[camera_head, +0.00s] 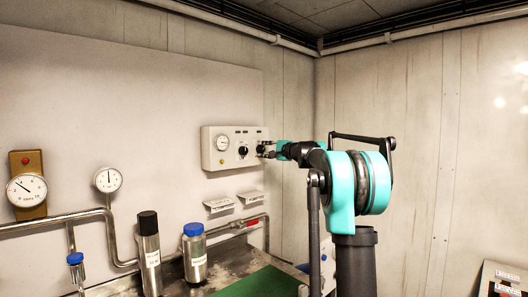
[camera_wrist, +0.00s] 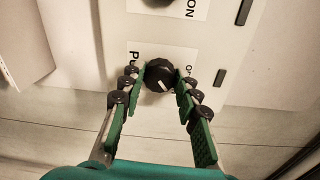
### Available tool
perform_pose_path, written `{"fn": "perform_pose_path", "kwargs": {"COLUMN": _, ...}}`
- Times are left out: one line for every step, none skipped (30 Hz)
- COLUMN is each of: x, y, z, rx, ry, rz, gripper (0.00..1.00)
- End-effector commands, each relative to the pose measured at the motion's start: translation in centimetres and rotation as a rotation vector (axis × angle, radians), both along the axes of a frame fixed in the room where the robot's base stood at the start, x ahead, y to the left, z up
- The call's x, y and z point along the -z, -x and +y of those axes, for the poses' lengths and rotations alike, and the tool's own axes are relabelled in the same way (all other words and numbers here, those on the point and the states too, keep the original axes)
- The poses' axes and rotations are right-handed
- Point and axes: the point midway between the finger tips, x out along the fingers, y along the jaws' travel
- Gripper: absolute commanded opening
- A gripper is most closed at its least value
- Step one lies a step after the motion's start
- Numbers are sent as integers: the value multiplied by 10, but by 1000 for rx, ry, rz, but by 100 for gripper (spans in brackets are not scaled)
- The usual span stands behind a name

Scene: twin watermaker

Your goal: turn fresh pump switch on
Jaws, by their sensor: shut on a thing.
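A black rotary knob (camera_wrist: 160,75) with a white pointer mark sits on a pale panel in the wrist view. Partly covered lettering stands on both sides of it. My gripper (camera_wrist: 158,82) has its green-padded fingers on either side of the knob and is shut on it. In the head view, my gripper (camera_head: 266,149) reaches the right end of the white control box (camera_head: 213,157). The knob there is mostly hidden by my fingers.
Two label plates (camera_head: 250,197) are below the box. Pipes and two gauges (camera_head: 108,180) are at the left. A black-capped bottle (camera_head: 149,255) and a blue-capped bottle (camera_head: 195,255) stand on the bench beside a green mat (camera_head: 262,283). The wall right of my arm is clear.

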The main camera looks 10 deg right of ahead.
Motion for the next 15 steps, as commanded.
{"fn": "perform_pose_path", "kwargs": {"x": 0, "y": 0, "z": -1, "rx": 1, "ry": -22, "rz": 16, "gripper": 3}}
{"fn": "perform_pose_path", "kwargs": {"x": 0, "y": 0, "z": -1, "rx": 1, "ry": -33, "rz": 25, "gripper": 3}}
{"fn": "perform_pose_path", "kwargs": {"x": 0, "y": 0, "z": -1, "rx": 1, "ry": -49, "rz": 37, "gripper": 3}}
{"fn": "perform_pose_path", "kwargs": {"x": 0, "y": 0, "z": -1, "rx": 1, "ry": -61, "rz": 45, "gripper": 3}}
{"fn": "perform_pose_path", "kwargs": {"x": 0, "y": 0, "z": -1, "rx": 1, "ry": -71, "rz": 52, "gripper": 3}}
{"fn": "perform_pose_path", "kwargs": {"x": 0, "y": 0, "z": -1, "rx": 1, "ry": -82, "rz": 61, "gripper": 3}}
{"fn": "perform_pose_path", "kwargs": {"x": 0, "y": 0, "z": -1, "rx": 1, "ry": -91, "rz": 67, "gripper": 3}}
{"fn": "perform_pose_path", "kwargs": {"x": 0, "y": 0, "z": -1, "rx": 0, "ry": -97, "rz": 72, "gripper": 3}}
{"fn": "perform_pose_path", "kwargs": {"x": 0, "y": 0, "z": -1, "rx": 1, "ry": -105, "rz": 78, "gripper": 3}}
{"fn": "perform_pose_path", "kwargs": {"x": 0, "y": 0, "z": -1, "rx": 1, "ry": -111, "rz": 82, "gripper": 3}}
{"fn": "perform_pose_path", "kwargs": {"x": 0, "y": 0, "z": -1, "rx": 1, "ry": -116, "rz": 85, "gripper": 3}}
{"fn": "perform_pose_path", "kwargs": {"x": 0, "y": 0, "z": -1, "rx": 1, "ry": -120, "rz": 89, "gripper": 3}}
{"fn": "perform_pose_path", "kwargs": {"x": 0, "y": 0, "z": -1, "rx": 1, "ry": -123, "rz": 91, "gripper": 3}}
{"fn": "perform_pose_path", "kwargs": {"x": 0, "y": 0, "z": -1, "rx": 2, "ry": -125, "rz": 93, "gripper": 3}}
{"fn": "perform_pose_path", "kwargs": {"x": 0, "y": 0, "z": -1, "rx": 1, "ry": -128, "rz": 95, "gripper": 3}}
